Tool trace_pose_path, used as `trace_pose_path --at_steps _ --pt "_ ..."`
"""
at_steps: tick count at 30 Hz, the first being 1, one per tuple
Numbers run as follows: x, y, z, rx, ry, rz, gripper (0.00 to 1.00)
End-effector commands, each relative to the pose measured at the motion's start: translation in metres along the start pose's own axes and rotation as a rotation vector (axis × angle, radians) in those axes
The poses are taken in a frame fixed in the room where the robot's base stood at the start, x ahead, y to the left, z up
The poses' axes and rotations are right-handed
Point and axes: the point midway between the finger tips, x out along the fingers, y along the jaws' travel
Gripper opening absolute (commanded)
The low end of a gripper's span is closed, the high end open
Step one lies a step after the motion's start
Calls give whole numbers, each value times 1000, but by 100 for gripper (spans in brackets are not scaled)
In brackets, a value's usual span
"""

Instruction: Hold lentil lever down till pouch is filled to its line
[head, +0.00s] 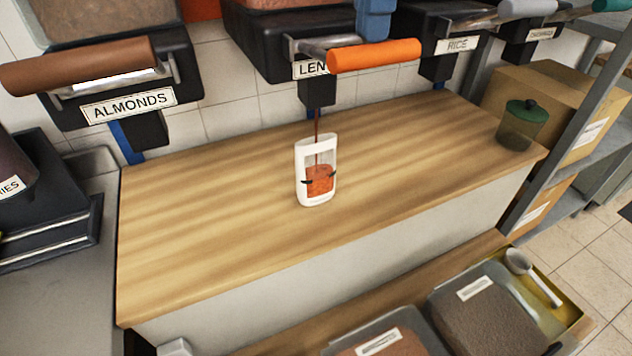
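The white pouch (301,160) stands upright on the wooden counter, under the lentil spout (317,92). Orange-red lentils (320,181) fill the lower part of its clear window. Their top edge looks level with or slightly above the small dark line marks at the window's sides. A thin dark red stream (317,128) falls from the spout into the pouch. The orange lentil lever (375,55) is low, partly covering the label. A blue shape (375,18), apparently my gripper, touches or nearly touches the lever from above. It is cut off by the top edge, and its fingers cannot be made out.
The almonds dispenser (128,95) with a brown lever is at left, the rice dispenser (452,47) at right. A green-lidded jar (522,125) stands at the counter's right end. Bins and a scoop (533,275) sit in front below. The counter (215,220) around the pouch is clear.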

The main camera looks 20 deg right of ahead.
Motion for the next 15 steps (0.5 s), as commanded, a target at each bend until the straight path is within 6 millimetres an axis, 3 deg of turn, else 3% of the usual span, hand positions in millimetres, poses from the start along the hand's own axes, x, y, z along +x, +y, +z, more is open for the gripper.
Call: trace_pose_path --at_steps 9,15 --pt "-2 0 0 0 0 -1 0" --pt "-23 0 0 0 -1 2 0"
